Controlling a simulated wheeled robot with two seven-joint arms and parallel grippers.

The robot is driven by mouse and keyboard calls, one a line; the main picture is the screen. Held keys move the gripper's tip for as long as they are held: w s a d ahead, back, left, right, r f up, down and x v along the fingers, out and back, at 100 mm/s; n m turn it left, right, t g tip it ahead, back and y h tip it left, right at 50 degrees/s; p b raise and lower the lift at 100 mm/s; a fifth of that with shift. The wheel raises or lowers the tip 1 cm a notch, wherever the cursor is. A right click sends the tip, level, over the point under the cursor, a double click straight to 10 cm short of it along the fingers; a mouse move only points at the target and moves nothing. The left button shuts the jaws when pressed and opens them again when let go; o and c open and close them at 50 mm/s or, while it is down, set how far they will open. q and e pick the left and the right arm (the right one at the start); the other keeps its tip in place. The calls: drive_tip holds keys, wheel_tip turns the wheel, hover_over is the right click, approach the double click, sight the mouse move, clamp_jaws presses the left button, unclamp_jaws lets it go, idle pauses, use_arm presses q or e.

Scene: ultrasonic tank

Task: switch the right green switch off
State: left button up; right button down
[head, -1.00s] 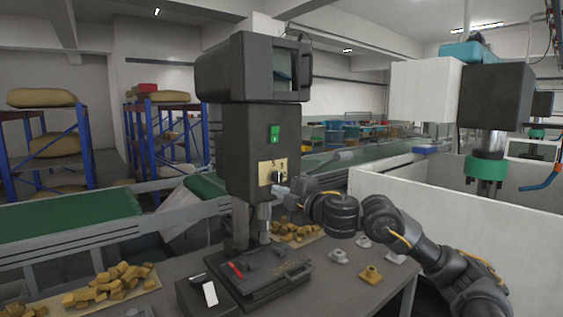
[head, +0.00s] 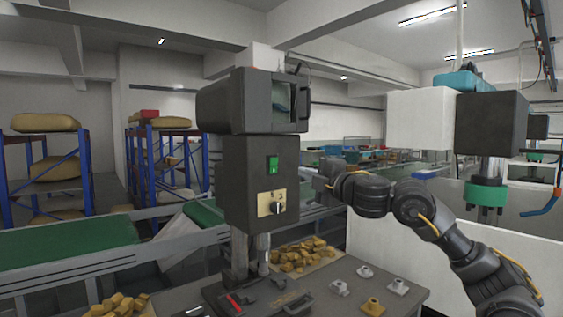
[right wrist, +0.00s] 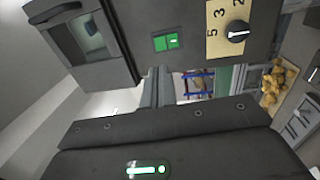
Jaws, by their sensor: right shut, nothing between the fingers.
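A green rocker switch (head: 272,165) sits on the front of the dark machine head (head: 250,190), above a beige dial plate (head: 264,203) with a black knob (head: 278,208). The switch also shows in the right wrist view (right wrist: 166,42), as two green halves with a white mark on one. Its on or off position is too small to tell. Only one green switch is visible. My right gripper (head: 320,183) is shut and empty, to the right of the machine head, apart from the switch and knob. My left gripper is not in view.
Below the machine, a worktable (head: 345,292) holds small grey and tan parts and a tray of tan blocks (head: 300,255). A white-walled enclosure (head: 395,215) stands to the right behind my right arm. A green conveyor (head: 70,236) runs at left.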

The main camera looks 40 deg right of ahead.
drive_tip(key=p, duration=0.4)
approach(275, 161)
drive_tip(key=w, duration=0.5)
drive_tip(key=shift+w+r, duration=0.2)
drive_tip(key=shift+r, duration=0.2)
drive_tip(key=shift+w, duration=0.7)
